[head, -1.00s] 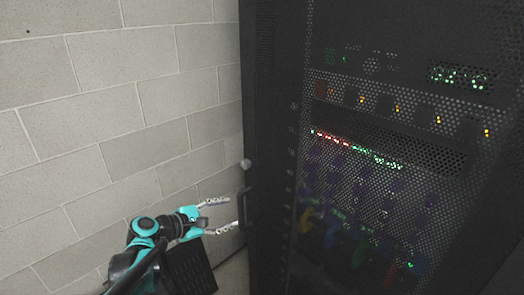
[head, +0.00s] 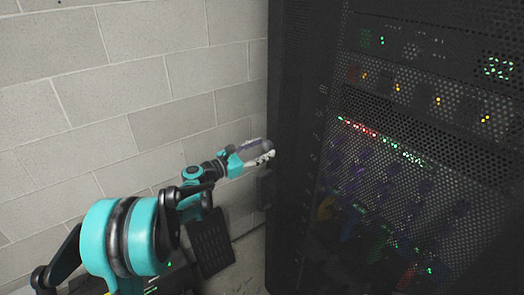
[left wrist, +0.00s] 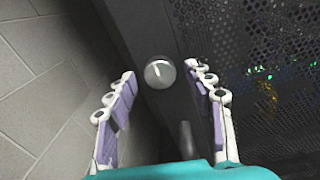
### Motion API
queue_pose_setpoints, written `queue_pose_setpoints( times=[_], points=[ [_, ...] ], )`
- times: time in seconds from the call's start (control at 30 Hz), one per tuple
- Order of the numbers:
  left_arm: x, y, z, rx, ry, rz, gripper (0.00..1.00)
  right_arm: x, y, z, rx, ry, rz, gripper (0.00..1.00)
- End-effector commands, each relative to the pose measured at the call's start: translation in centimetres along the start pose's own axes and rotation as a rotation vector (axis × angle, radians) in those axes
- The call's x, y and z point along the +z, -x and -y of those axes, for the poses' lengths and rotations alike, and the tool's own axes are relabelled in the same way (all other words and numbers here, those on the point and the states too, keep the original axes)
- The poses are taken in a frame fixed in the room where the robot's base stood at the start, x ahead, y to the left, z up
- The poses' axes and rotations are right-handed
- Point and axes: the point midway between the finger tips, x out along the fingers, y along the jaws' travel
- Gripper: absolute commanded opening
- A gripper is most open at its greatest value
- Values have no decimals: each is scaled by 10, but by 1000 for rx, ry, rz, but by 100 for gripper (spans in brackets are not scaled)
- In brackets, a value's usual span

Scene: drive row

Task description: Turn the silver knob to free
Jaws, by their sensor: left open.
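The silver knob (left wrist: 160,72) is a round, pale disc with a short white mark on its face, slightly tilted. It sits on the dark edge of the rack cabinet (head: 300,190). My left gripper (head: 265,151) is at the cabinet's front edge, by the knob, which it largely covers in the head view. In the left wrist view my left gripper (left wrist: 162,74) is open, with one finger on each side of the knob and visible gaps between. The depth left between fingertips and knob is hard to judge. My right gripper is not in view.
A dark upright handle (left wrist: 187,138) stands on the cabinet just below the knob. A perforated door (head: 400,150) with lit equipment behind it fills the right. A grey block wall (head: 110,90) is at left. A dark slotted panel (head: 211,243) is low beside the cabinet.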

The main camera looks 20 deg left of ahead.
Motion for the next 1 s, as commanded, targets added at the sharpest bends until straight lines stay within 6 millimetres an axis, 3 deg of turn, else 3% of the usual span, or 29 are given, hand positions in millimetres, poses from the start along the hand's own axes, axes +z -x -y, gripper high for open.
queue_pose_setpoints(
  times=[0.27, 0.47, 1.0],
  points=[
    [0, -3, 0, 0, -1, 0, 53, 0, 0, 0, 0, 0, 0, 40],
    [0, -2, 0, 0, -1, 0, 3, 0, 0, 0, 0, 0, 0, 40],
    [0, -3, 0, 1, -119, 3, 3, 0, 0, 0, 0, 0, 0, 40]
  ],
)
